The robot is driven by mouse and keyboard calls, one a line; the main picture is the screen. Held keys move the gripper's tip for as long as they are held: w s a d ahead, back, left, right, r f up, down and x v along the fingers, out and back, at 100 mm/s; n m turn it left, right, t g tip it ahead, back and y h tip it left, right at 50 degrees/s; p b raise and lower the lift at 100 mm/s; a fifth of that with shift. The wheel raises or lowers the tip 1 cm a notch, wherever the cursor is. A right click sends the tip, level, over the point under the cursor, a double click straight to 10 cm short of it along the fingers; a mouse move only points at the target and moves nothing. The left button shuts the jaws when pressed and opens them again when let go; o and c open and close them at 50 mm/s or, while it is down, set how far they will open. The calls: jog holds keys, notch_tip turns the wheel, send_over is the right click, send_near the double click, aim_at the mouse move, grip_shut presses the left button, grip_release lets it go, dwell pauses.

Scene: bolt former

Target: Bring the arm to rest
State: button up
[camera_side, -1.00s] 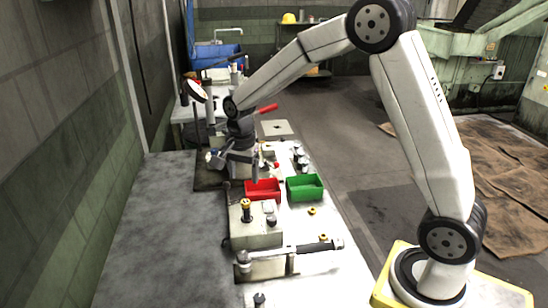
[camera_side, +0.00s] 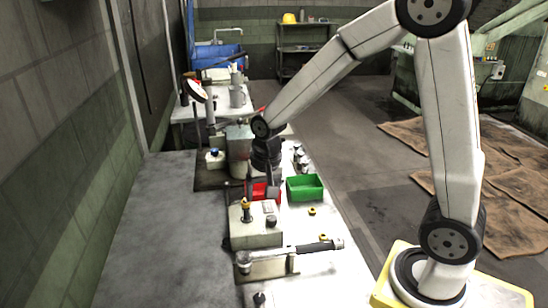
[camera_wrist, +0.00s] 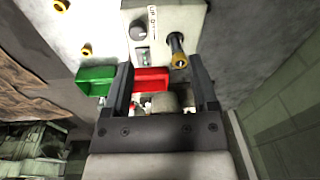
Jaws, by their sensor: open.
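My gripper (camera_side: 263,188) hangs above the worktable, in front of the red bin (camera_side: 268,199) in the side view and partly hiding it. In the wrist view my gripper (camera_wrist: 160,82) has two dark fingers spread wide with nothing held between them. The red bin (camera_wrist: 151,79) shows between the fingers, and the green bin (camera_wrist: 95,80) lies just left of them. The green bin (camera_side: 304,188) stands to the right of my gripper in the side view.
A control box (camera_side: 255,237) with a knob and a brass-tipped lever stands nearer the camera. A torque wrench (camera_side: 295,252) lies on a holder in front of it. A grey machine (camera_side: 238,145) stands behind my gripper. Brass nuts (camera_side: 312,211) lie on the table. The grey tabletop at left is clear.

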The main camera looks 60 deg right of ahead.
jog(key=s+a+f+n+t, duration=0.1)
jog(key=s+f+n, duration=0.1)
jog(key=s+n, duration=0.5)
jog(key=s, duration=0.2)
jog(key=shift+s+a+n, duration=0.3)
jog(key=shift+a+n, duration=0.05)
jog(key=shift+n, duration=0.05)
